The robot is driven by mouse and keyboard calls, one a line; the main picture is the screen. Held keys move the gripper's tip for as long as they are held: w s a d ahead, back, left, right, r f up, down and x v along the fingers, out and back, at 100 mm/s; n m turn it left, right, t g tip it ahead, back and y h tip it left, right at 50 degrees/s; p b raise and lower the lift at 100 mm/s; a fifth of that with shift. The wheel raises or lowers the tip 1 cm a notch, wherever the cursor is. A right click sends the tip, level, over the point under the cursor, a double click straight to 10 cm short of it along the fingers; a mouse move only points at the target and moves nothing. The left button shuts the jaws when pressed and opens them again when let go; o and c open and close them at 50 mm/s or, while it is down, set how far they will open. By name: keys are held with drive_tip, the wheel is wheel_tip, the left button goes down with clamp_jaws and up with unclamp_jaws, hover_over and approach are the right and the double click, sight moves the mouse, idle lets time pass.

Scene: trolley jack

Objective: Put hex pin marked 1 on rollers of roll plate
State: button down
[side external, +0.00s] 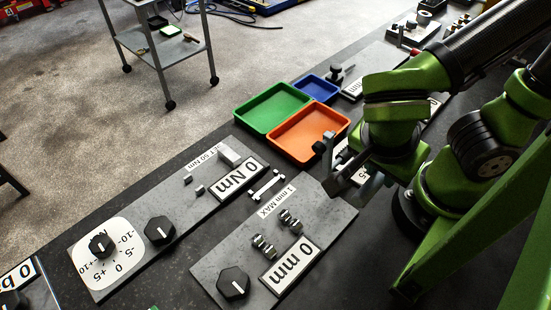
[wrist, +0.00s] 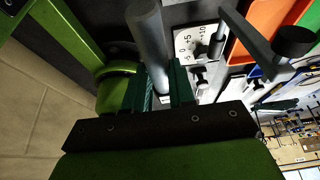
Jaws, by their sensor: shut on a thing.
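The roll plate (side external: 215,275) is the grey plate at the lower middle of the side external view, labelled "1 mm MAX" and "0 mm". Its two sets of metal rollers (side external: 264,246) and (side external: 290,220) stand apart with nothing on them. My gripper (side external: 346,182) is above and to the right of the plate, partly hidden by my wrist. In the wrist view my gripper (wrist: 164,88) is shut on a grey metal pin (wrist: 149,42), which extends toward the top edge. I cannot read a mark on the pin.
Green (side external: 243,122), orange (side external: 276,140) and blue (side external: 317,79) trays lie behind. A black-knobbed bracket (side external: 324,146) stands beside my gripper. Left of the roll plate is a "0 Nm" plate (side external: 180,195) with knobs. A metal link (side external: 266,185) lies between the plates.

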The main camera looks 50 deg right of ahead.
wheel_tip(320, 180, down, 6)
drive_tip(key=f, duration=0.1)
drive_tip(key=w+a, duration=0.3)
drive_tip(key=a, duration=0.1)
drive_tip(key=w+a, duration=0.3)
drive_tip(key=a, duration=0.1)
drive_tip(key=w+a+f, duration=0.1)
drive_tip(key=w+a, duration=0.2)
drive_tip(key=a, duration=0.1)
drive_tip(key=shift+w, duration=0.15)
drive_tip(key=shift+w+a+f, duration=0.15)
drive_tip(key=shift+a+f, duration=0.05)
drive_tip(key=shift+f, duration=0.7)
drive_tip(key=shift+w+a+f, duration=0.1)
drive_tip(key=shift+a+f, duration=0.05)
drive_tip(key=shift+f, duration=0.7)
drive_tip(key=shift+f, duration=0.15)
drive_tip(key=shift+f, duration=0.15)
drive_tip(key=c, duration=0.9)
unclamp_jaws()
drive_tip(key=shift+c, duration=0.2)
